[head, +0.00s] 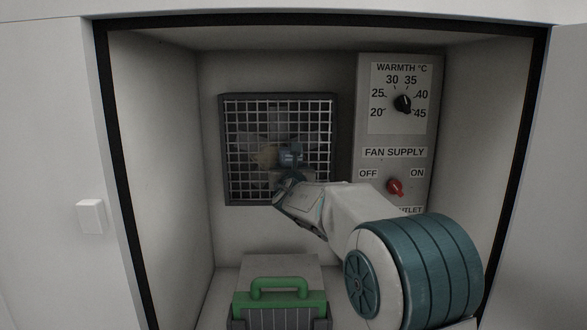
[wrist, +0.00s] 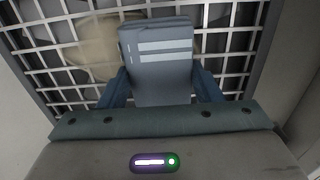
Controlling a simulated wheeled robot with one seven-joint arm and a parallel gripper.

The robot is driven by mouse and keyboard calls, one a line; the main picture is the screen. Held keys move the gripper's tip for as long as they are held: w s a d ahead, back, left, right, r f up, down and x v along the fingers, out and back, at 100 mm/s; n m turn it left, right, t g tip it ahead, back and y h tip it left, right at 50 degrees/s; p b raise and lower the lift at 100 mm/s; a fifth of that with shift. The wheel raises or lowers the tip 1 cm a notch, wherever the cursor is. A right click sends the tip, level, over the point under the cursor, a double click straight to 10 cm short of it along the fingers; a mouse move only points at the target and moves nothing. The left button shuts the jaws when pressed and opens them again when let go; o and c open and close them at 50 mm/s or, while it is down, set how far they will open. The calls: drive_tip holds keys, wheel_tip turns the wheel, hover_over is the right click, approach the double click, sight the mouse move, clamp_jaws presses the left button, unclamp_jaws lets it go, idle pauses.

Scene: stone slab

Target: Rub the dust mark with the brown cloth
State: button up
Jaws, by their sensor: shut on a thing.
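My gripper (head: 289,174) is up against the fan grille (head: 232,150) at the back of the cabinet. In the wrist view my gripper (wrist: 160,88) has its two blue fingers on either side of a blue-grey block-like thing (wrist: 158,52) with pale stripes, shut on it. A tan patch (head: 266,156) shows at the grille just left of the held thing. In the wrist view the tan patch (wrist: 95,42) lies behind or among the bars; I cannot tell whether it is the dust mark. I see no clearly brown cloth. The held thing hides part of the grille.
A panel right of the grille carries a black warmth dial (head: 402,104) and a red fan switch (head: 395,187). A green-handled thing (head: 279,301) stands on the cabinet floor at the front. Cabinet walls close in on both sides.

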sight(305, 154)
drive_tip(key=shift+w+a+r+p, duration=0.15)
drive_tip(key=shift+a+p, duration=0.85)
drive_tip(key=shift+a, duration=1.75)
drive_tip(key=shift+w+a+f+p, duration=0.1)
drive_tip(key=shift+a+p, duration=0.85)
drive_tip(key=shift+a, duration=1.75)
drive_tip(key=shift+r+p, duration=0.9)
drive_tip(key=shift+r, duration=0.75)
drive_tip(key=shift+d+f+b, duration=0.25)
drive_tip(key=shift+d+b, duration=0.25)
drive_tip(key=shift+b, duration=0.1)
drive_tip(key=shift+s+d+b, duration=0.1)
drive_tip(key=shift+d+b, duration=0.55)
drive_tip(key=shift+d, duration=0.2)
drive_tip(key=shift+s+d+r+b, duration=0.1)
drive_tip(key=shift+d+b, duration=2.05)
drive_tip(key=shift+d, duration=1)
drive_tip(key=shift+s+d+b, duration=0.1)
drive_tip(key=shift+d+b, duration=2)
drive_tip(key=shift+d, duration=1)
drive_tip(key=shift+r, duration=0.1)
drive_tip(key=shift+a, duration=0.15)
